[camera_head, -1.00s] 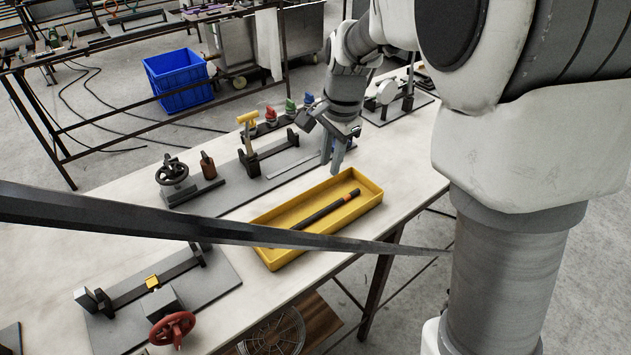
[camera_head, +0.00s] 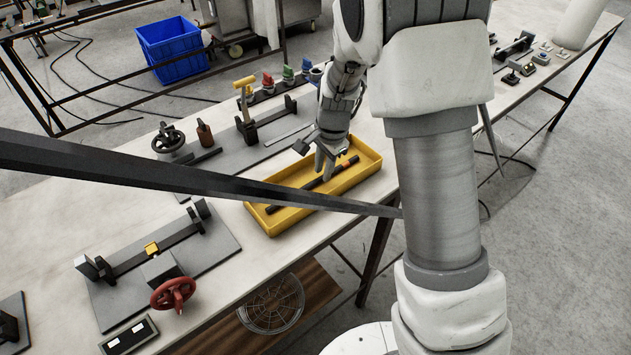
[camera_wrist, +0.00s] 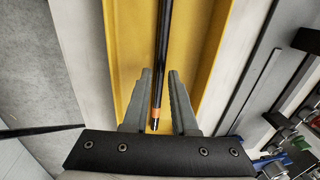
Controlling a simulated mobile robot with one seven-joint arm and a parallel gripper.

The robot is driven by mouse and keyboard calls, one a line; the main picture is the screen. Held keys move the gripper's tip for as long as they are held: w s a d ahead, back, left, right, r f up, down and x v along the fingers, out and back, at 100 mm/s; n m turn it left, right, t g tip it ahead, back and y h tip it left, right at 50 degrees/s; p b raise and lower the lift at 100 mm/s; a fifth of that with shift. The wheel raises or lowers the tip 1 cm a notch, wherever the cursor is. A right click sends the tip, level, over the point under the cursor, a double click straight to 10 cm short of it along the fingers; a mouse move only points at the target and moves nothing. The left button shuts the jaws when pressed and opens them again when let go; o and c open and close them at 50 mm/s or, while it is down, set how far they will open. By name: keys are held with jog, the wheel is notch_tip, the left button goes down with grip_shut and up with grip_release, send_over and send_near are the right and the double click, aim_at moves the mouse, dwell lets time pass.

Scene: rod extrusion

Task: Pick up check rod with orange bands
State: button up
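The check rod (camera_head: 309,191) is a dark rod lying lengthwise in the yellow tray (camera_head: 273,228). An orange band shows near one of its ends. In the wrist view the rod (camera_wrist: 161,60) runs up the picture between the two fingers, with its orange-banded end between them. My gripper (camera_head: 322,172) is over the tray, near the rod's banded end. In the wrist view my gripper (camera_wrist: 160,75) is open, with a gap on each side of the rod. Its height above the rod is hard to judge.
A dark diagonal bar (camera_head: 190,180) crosses in front of the tray in the head view. A fixture with a red handwheel (camera_head: 173,293) stands at front left. A fixture with a yellow-handled tool (camera_head: 244,84) stands behind the tray. Bare white tabletop lies left of the tray.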

jog(key=shift+a+f, duration=0.1)
jog(key=shift+f, duration=0.7)
grip_shut()
jog(key=shift+r, duration=0.2)
